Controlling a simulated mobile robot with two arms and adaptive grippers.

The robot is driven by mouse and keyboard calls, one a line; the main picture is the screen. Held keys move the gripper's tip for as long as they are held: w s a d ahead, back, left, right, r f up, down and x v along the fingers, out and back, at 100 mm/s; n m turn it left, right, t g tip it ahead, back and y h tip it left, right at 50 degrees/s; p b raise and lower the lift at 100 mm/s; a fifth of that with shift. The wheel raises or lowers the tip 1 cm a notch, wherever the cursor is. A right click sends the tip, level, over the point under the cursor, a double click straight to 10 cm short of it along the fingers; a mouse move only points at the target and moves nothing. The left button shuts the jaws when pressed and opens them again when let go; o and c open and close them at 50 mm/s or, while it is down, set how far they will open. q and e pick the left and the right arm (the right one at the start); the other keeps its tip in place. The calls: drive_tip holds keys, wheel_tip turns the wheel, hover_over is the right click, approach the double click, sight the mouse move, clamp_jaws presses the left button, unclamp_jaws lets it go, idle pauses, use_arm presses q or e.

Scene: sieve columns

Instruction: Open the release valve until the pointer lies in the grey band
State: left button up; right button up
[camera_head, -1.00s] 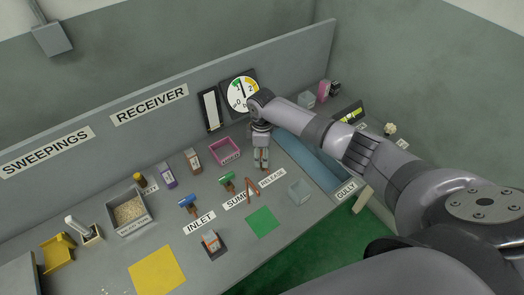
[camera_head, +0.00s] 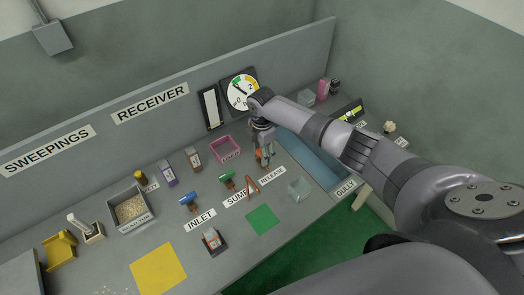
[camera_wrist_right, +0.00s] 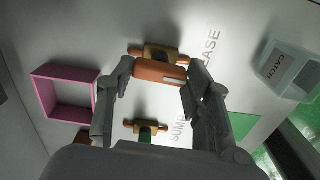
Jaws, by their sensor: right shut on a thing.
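The release valve has an orange handle (camera_wrist_right: 160,72) on a brass-coloured body (camera_wrist_right: 160,52), beside the RELEASE label (camera_head: 272,177). My right gripper (camera_head: 262,155) reaches down over it, and the orange handle also shows there in the head view (camera_head: 267,153). In the right wrist view my right gripper (camera_wrist_right: 157,82) has its fingers shut on the two ends of the handle. The round gauge (camera_head: 240,91) on the back panel has a white face with green and yellow parts. Its pointer and grey band are too small to read surely. My left gripper is out of view.
A green-handled valve (camera_head: 227,179) and a blue-handled valve (camera_head: 188,201) stand to the left. A clear catch box (camera_head: 299,190) stands at the front right. The blue gully (camera_head: 312,158) lies to the right.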

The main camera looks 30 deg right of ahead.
idle(0.4)
drive_tip(key=o, duration=1.1)
drive_tip(key=shift+o, duration=0.2)
wheel_tip(320, 180, up, 12)
drive_tip(key=shift+f, duration=0.1)
